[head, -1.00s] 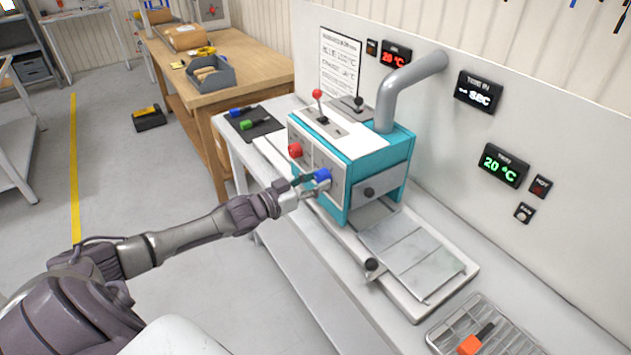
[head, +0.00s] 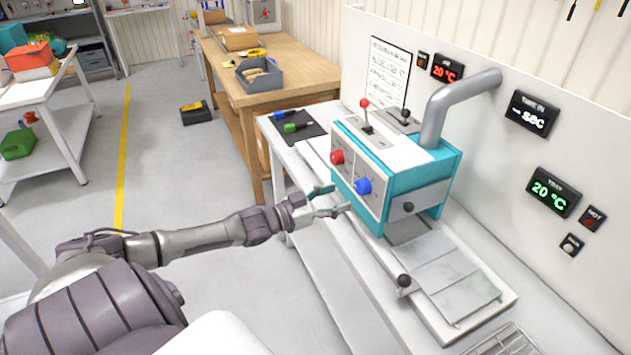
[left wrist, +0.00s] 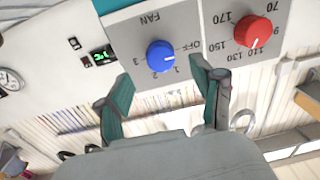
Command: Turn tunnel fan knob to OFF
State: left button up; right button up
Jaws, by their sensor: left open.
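The teal and white machine (head: 395,170) stands on the bench and bears a blue knob (head: 363,186) and a red knob (head: 337,157). In the left wrist view the blue knob (left wrist: 160,55) is on a grey panel marked FAN, with OFF and numbers around it. Its small white mark faces right, toward the OFF side; I cannot tell the exact setting. The red knob (left wrist: 252,31) has a temperature scale. My left gripper (head: 338,199) is open and empty, in front of the panel and apart from the blue knob. Its fingers (left wrist: 160,98) frame the blue knob from below. My right gripper is not seen.
A metal plate (head: 445,283) with a black-knobbed lever (head: 404,281) lies before the machine. A grey pipe (head: 455,105) rises from its top. A dark mat (head: 298,127) with blue and green handled tools is behind. Displays (head: 552,190) hang on the wall panel.

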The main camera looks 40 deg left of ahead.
pick_arm(q)
jog(key=v, duration=0.6)
dwell(0.5)
